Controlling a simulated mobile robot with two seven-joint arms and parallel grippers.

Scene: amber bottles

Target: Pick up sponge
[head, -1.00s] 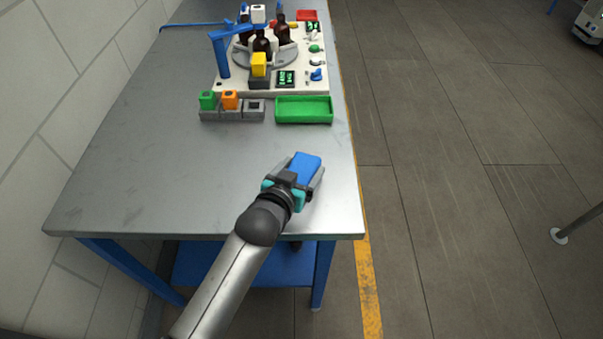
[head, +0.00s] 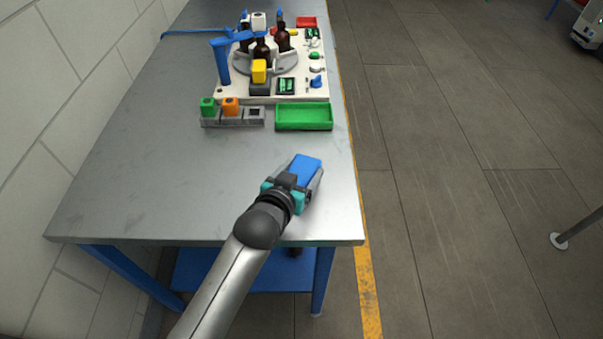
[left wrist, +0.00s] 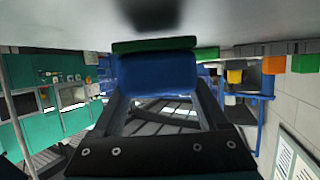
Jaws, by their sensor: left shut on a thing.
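The blue sponge (head: 304,168) is at the front right part of the metal table. My left gripper (head: 299,182) is shut on it, with a finger along each side. In the left wrist view the sponge (left wrist: 155,77) sits between the two fingers, and a green layer shows along its upper edge in the picture. The sponge is at or close to the table top; I cannot tell whether it touches. My right gripper is not in view.
The table (head: 150,180) is clear around the sponge. Beyond it are an empty green tray (head: 304,127), a grey holder (head: 232,119) with green and orange blocks, and a white station (head: 318,70) with dark bottles. A wall is on the left.

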